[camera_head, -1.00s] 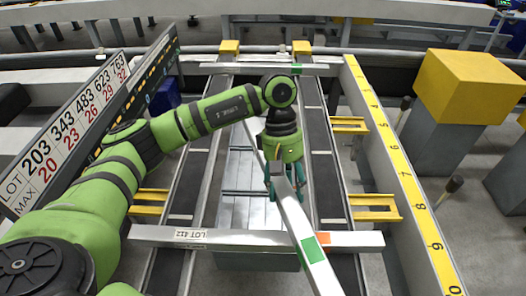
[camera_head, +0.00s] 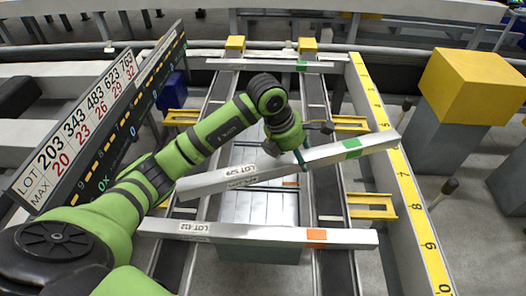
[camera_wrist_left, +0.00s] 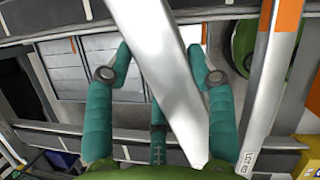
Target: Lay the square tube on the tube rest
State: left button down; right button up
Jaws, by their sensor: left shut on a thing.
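The square tube (camera_head: 250,176), silver with a green band and a lot label, is held in my left gripper (camera_head: 298,160). It runs across the rails, its right end farther back than its left. In the left wrist view the tube (camera_wrist_left: 160,70) passes between the teal fingers of my left gripper (camera_wrist_left: 160,76). A second silver tube (camera_head: 260,235) with an orange band lies crosswise nearer me; its orange-banded part (camera_wrist_left: 290,20) shows in the wrist view. Yellow brackets (camera_head: 372,206) flank the rails; I cannot tell which part is the tube rest. My right gripper is not in view.
Another tube (camera_head: 262,65) with a green band lies across the far end. A yellow numbered scale (camera_head: 407,185) edges the right side, and a lot-number board (camera_head: 75,125) stands at the left. A yellow block (camera_head: 468,83) on a grey post stands at the back right.

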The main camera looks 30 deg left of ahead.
pick_arm(q)
jog(key=shift+w+a+f, duration=0.1)
jog(key=shift+a+f, duration=0.05)
jog(key=shift+a, duration=0.15)
jog(key=w+a+f+b, duration=0.1)
jog(key=a+f+b, duration=0.8)
jog(key=a+f, duration=0.1)
jog(key=shift+a+f, duration=0.3)
jog(key=shift+a, duration=0.35)
jog(key=shift+c, duration=2.1)
grip_release()
jog(key=shift+s+f, duration=0.1)
jog(key=shift+f, duration=0.05)
